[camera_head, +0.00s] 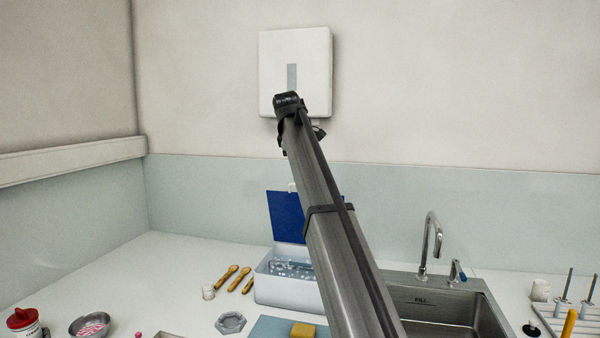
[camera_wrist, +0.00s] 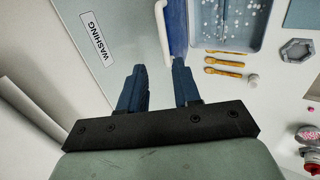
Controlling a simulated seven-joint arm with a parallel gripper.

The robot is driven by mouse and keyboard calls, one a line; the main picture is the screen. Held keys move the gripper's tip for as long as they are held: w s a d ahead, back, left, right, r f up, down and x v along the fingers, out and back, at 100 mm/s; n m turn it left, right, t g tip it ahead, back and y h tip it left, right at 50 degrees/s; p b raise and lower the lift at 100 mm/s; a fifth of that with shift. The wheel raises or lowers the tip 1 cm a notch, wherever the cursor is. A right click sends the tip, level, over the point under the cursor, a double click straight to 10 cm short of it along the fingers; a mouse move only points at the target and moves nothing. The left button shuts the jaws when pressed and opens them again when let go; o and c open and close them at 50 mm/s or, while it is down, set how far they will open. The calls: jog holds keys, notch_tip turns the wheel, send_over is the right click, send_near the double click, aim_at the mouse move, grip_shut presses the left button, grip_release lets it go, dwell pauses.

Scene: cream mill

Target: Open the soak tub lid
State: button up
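The soak tub (camera_head: 288,291) is a white box on the counter with clear, bubbly contents. Its blue lid (camera_head: 285,214) stands raised, roughly upright, at the tub's back edge. In the wrist view the tub (camera_wrist: 251,40) is at the top, and the lid (camera_wrist: 177,32) shows nearly edge-on with a white handle (camera_wrist: 161,25) at its side. My gripper (camera_wrist: 158,66) is open, its two fingers apart. The handle's near end appears between the fingertips; I cannot tell if they touch. The head view does not clearly show my gripper; my arm crosses in front of the tub's right side.
Wooden tools (camera_head: 233,278) and a small white pot (camera_head: 208,292) lie left of the tub. A sink (camera_head: 440,305) with a tap (camera_head: 430,245) is at right. A yellow sponge (camera_head: 303,330) and a grey hexagonal dish (camera_head: 230,323) are in front. A white dispenser (camera_head: 318,60) hangs above.

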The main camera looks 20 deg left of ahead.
jog(key=shift+v, duration=1.3)
